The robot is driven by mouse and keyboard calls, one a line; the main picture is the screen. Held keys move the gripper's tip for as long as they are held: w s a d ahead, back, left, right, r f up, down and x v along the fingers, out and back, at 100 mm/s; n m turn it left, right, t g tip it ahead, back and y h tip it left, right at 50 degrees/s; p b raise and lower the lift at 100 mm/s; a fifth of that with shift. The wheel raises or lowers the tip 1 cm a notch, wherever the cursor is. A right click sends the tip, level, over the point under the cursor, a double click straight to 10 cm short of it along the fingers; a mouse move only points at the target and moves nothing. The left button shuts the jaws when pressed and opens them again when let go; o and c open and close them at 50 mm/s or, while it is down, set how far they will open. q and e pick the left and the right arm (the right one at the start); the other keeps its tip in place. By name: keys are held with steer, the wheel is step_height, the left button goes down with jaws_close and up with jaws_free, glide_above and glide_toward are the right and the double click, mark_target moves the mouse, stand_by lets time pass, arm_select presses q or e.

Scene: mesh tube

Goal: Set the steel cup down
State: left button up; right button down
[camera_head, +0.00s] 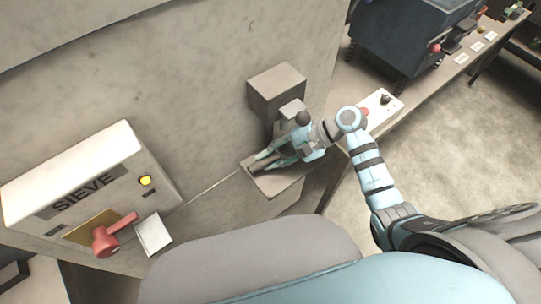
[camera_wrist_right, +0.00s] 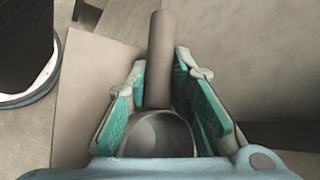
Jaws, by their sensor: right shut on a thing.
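My right gripper (camera_head: 262,160) is over a small pale platform (camera_head: 278,186) that stands out from the wall unit. In the right wrist view the gripper (camera_wrist_right: 165,105) has its green-padded fingers on either side of a grey, rounded steel cup (camera_wrist_right: 160,135) and is shut on it. A grey-brown cylinder (camera_wrist_right: 158,60) extends away from the cup between the fingers; I cannot tell whether it is joined to the cup. The cup's underside is hidden, so I cannot tell whether it touches the platform. My left gripper is out of view.
A grey box (camera_head: 277,88) projects from the wall just behind the gripper. A SIEVE machine (camera_head: 95,175) with a red handle (camera_head: 112,236) stands at the left. A dark machine (camera_head: 405,38) and a white panel (camera_head: 380,108) are on the bench at the right. Open floor lies right.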

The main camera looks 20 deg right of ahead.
steer(key=c, duration=1.8)
jaws_free()
steer(key=shift+f, duration=0.1)
steer(key=o, duration=0.5)
steer(key=shift+p, duration=0.45)
steer(key=b+v, duration=0.3)
steer(key=v, duration=1.1)
steer(key=shift+d, duration=0.3)
